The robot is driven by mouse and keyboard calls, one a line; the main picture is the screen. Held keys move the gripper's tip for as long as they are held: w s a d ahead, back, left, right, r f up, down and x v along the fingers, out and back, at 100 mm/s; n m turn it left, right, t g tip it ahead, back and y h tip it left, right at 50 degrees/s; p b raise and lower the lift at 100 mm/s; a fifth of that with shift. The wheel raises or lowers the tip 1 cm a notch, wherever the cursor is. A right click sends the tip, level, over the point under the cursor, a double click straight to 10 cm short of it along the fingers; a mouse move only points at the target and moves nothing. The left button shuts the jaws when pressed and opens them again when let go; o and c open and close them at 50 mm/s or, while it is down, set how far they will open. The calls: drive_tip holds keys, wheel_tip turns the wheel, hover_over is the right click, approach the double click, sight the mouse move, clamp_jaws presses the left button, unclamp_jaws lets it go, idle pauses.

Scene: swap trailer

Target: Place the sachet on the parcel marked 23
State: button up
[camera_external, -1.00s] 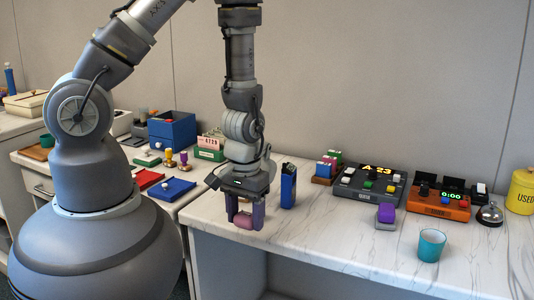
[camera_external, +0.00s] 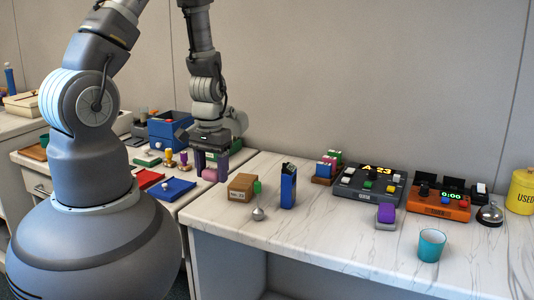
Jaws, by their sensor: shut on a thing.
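My gripper (camera_external: 210,172) is over the left part of the worktop, left of a small brown box. It is shut on a small pink item (camera_external: 209,175), which may be the sachet; its markings cannot be read. The brown box (camera_external: 241,187), probably a parcel, stands on the marble counter with a pale label whose number is too small to read. A green piece (camera_external: 257,187) is at its right side. The held item is apart from the box.
A small grey cone-shaped thing (camera_external: 258,213) stands in front of the box and a blue dispenser (camera_external: 288,187) to its right. Red (camera_external: 150,179) and blue (camera_external: 172,190) pads lie left. A teal cup (camera_external: 431,245) stands right; the front middle counter is clear.

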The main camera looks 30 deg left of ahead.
drive_tip(key=b, duration=0.2)
hover_over(243, 181)
drive_tip(key=shift+f, duration=0.65)
wheel_tip(243, 181, down, 4)
drive_tip(key=shift+r+b, duration=0.15)
drive_tip(key=shift+b, duration=0.8)
drive_tip(key=shift+r, duration=0.15)
drive_tip(key=o, duration=1)
wheel_tip(243, 181, up, 12)
drive_tip(key=p, duration=0.4)
drive_tip(key=shift+p, duration=0.4)
